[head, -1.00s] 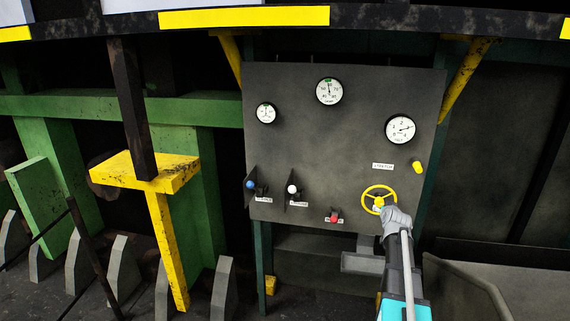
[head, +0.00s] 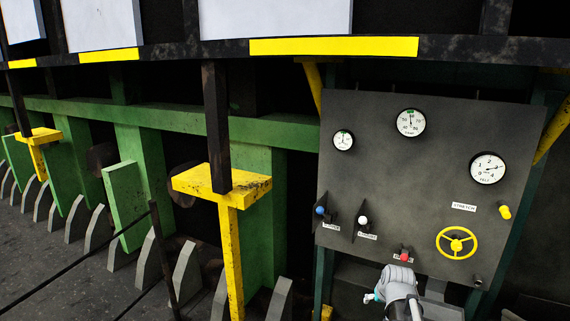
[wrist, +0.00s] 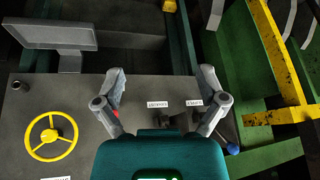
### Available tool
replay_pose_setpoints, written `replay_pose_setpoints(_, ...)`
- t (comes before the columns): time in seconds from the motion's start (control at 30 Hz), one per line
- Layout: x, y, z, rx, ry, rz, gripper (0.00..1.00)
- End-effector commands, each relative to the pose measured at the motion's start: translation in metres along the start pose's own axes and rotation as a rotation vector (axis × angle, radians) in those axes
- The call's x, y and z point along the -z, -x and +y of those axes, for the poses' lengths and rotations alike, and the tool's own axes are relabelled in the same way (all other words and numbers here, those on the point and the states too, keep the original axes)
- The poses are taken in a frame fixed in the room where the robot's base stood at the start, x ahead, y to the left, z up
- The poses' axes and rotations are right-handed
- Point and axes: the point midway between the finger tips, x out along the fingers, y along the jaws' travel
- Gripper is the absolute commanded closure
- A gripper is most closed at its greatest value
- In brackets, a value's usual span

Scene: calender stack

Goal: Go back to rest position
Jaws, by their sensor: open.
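My gripper (head: 393,280) is in front of the lower edge of the dark control panel (head: 400,175), below the red knob (head: 405,254) and left of the yellow handwheel (head: 457,243). It is apart from the wheel. In the wrist view my gripper (wrist: 163,80) has its two grey fingers spread wide, with nothing between them. There the handwheel (wrist: 52,137) is at the left. The red knob is mostly hidden behind the left finger, and a blue-tipped lever (wrist: 232,148) shows beyond the right finger.
The panel carries dial gauges, a white-tipped lever (head: 363,220) and a yellow knob (head: 505,212). A yellow stand (head: 231,250) rises left of the panel, beside green frames (head: 122,205) and grey fins. A grey tray-like part (wrist: 50,35) is at upper left in the wrist view.

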Motion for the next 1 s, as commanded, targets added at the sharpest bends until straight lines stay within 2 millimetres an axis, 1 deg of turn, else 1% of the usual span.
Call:
replay_pose_setpoints(0.03, -0.02, 0.004, -0.017, 0.005, 0.022, -0.051, 0.09)
replay_pose_setpoints(0.2, -0.075, 0.016, -0.058, 0.0, 0.08, -0.229, 0.09)
replay_pose_setpoints(0.3, -0.103, 0.025, -0.075, -0.011, 0.108, -0.318, 0.09)
replay_pose_setpoints(0.43, -0.129, 0.035, -0.089, -0.027, 0.134, -0.404, 0.09)
replay_pose_setpoints(0.5, -0.138, 0.038, -0.093, -0.034, 0.143, -0.433, 0.09)
replay_pose_setpoints(0.6, -0.144, 0.041, -0.096, -0.04, 0.149, -0.456, 0.09)
replay_pose_setpoints(1.0, -0.145, 0.042, -0.096, -0.041, 0.15, -0.461, 0.09)
